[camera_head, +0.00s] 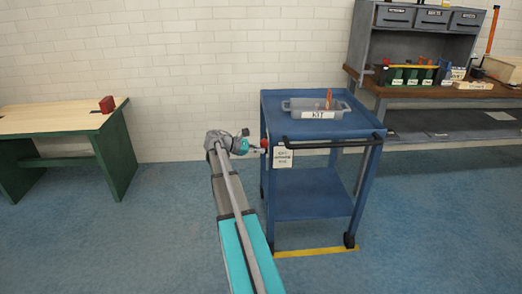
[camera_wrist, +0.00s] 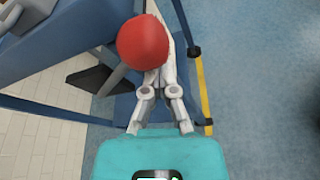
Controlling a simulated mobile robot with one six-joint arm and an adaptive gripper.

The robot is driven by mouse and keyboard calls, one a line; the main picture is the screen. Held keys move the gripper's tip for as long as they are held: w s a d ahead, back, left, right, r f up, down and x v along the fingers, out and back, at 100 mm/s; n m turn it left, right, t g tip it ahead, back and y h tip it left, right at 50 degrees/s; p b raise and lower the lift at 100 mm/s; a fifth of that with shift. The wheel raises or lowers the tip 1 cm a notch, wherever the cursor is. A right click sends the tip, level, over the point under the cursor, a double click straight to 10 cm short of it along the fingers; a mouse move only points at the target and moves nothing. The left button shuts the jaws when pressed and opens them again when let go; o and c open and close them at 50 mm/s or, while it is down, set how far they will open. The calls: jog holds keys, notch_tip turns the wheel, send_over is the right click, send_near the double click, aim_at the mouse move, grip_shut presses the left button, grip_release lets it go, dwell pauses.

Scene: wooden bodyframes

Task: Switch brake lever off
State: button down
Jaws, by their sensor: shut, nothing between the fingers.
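The brake lever's red knob (camera_head: 264,143) is at the left front corner of the blue cart (camera_head: 313,205). A grey lever shaft (camera_wrist: 113,80) runs from the knob down to the left. My gripper (camera_head: 255,150) reaches the knob from the left in the head view. Its fingers are shut together with nothing between them. Whether the fingertips touch the knob or are just behind it cannot be told.
A white sign (camera_head: 283,157) hangs below the black handle (camera_head: 335,144). A workbench (camera_head: 440,92) stands behind right, and a green-legged table (camera_head: 60,120) at left. The blue floor around the cart is clear.

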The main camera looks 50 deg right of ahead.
jog(key=shift+s+d+r, duration=0.1)
jog(key=shift+d+r, duration=0.05)
jog(key=shift+r, duration=0.05)
dwell(0.3)
jog(key=shift+f, duration=0.1)
notch_tip(320, 180, down, 5)
jog(key=b, duration=0.5)
jog(key=d+p+v, duration=0.1)
jog(key=p+v, duration=0.3)
jog(key=v, duration=0.6)
jog(key=shift+w+a+r, duration=0.25)
jog(key=shift+w+r, duration=0.2)
jog(key=shift+w, duration=0.15)
